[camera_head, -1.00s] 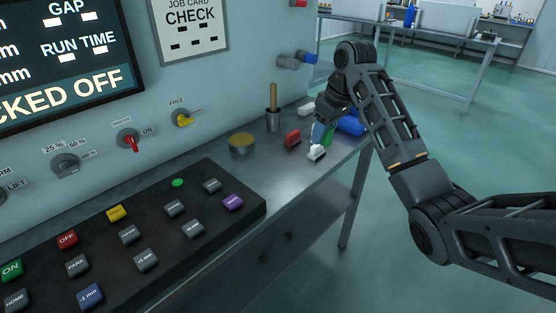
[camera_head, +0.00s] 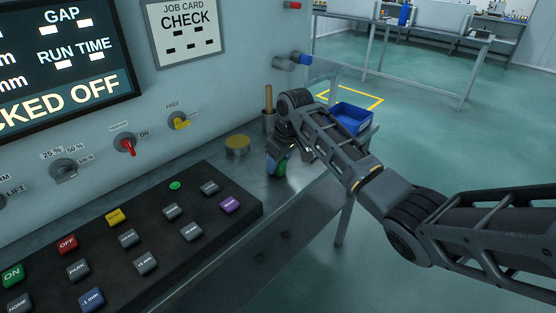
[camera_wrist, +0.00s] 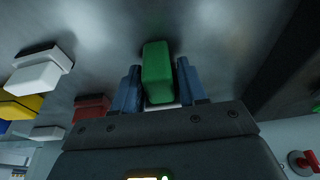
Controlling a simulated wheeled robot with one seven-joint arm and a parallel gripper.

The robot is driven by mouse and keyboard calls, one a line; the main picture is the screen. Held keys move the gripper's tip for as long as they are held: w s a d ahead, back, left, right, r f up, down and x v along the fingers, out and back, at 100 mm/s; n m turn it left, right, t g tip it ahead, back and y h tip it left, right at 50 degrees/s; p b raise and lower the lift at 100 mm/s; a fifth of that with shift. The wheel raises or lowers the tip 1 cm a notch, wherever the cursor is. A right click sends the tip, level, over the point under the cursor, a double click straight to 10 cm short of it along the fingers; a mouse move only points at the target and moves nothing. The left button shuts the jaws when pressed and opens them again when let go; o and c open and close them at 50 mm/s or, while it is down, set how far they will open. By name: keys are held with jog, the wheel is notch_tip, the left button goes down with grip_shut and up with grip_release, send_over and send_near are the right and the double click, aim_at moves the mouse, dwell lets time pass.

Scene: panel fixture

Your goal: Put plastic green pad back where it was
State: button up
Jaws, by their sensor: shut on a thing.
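My gripper (camera_head: 277,164) is low over the metal shelf, just right of the button console. It is shut on the green pad (camera_head: 281,169). In the wrist view the green pad (camera_wrist: 157,72) stands out between the two blue fingers (camera_wrist: 160,88). Whether the pad touches the shelf I cannot tell.
The black button console (camera_head: 150,235) lies left of my gripper. A yellow-topped round tin (camera_head: 237,146) and a cup with a wooden handle (camera_head: 268,120) stand near the panel. A blue bin (camera_head: 350,118) is at the shelf's far end. Bare shelf (camera_head: 262,225) lies in front.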

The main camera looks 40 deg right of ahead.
jog(key=shift+f, duration=0.15)
jog(key=o, duration=1)
jog(key=shift+f+b, duration=0.2)
jog(key=shift+b, duration=0.3)
jog(key=v, duration=0.8)
jog(key=shift+d, duration=0.4)
jog(key=shift+f, duration=0.1)
